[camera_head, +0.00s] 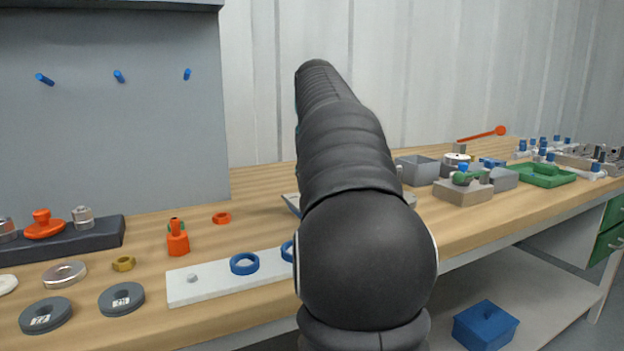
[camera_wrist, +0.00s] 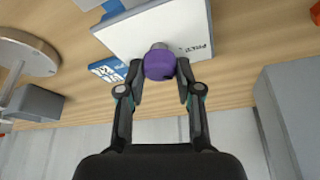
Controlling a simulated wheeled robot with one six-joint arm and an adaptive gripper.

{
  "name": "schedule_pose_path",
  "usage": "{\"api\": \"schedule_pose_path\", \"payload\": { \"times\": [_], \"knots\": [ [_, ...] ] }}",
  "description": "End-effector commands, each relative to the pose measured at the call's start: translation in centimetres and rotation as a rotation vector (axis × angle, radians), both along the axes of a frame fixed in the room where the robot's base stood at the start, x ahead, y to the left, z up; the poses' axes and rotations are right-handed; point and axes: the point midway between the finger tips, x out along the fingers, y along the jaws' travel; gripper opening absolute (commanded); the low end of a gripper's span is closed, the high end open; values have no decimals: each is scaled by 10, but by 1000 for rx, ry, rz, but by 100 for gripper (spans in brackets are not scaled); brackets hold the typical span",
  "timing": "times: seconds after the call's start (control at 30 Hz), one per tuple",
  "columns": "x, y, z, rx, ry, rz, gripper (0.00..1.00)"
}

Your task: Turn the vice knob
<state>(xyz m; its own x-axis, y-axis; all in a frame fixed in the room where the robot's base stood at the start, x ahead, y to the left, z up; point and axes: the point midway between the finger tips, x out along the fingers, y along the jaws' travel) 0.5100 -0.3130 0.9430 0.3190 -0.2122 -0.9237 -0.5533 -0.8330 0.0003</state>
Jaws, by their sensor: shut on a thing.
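The vice knob (camera_wrist: 159,66) is a round purple knob on a short grey stem, in the upper middle of the wrist view. It sticks out from the face of a white block (camera_wrist: 135,36) with dark lettering. My gripper (camera_wrist: 161,76) has one finger on each side of the knob and is shut on it. In the head view my arm hides the knob and the gripper. I cannot tell how far the knob is turned.
In the wrist view a grey block (camera_wrist: 293,110) stands at right and a blue-white label piece (camera_wrist: 108,70) lies beside the white block. In the head view a white strip with blue rings (camera_head: 215,284) and an orange part (camera_head: 177,240) lie on the wooden bench left of my arm.

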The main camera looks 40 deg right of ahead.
Motion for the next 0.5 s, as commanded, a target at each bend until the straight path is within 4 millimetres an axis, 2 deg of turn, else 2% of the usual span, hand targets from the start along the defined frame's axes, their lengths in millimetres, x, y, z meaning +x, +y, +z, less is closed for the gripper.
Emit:
{"api": "schedule_pose_path", "payload": {
  "times": [0.5],
  "knots": [
    [2,1,0,-1,0,-486,0]
  ]
}}
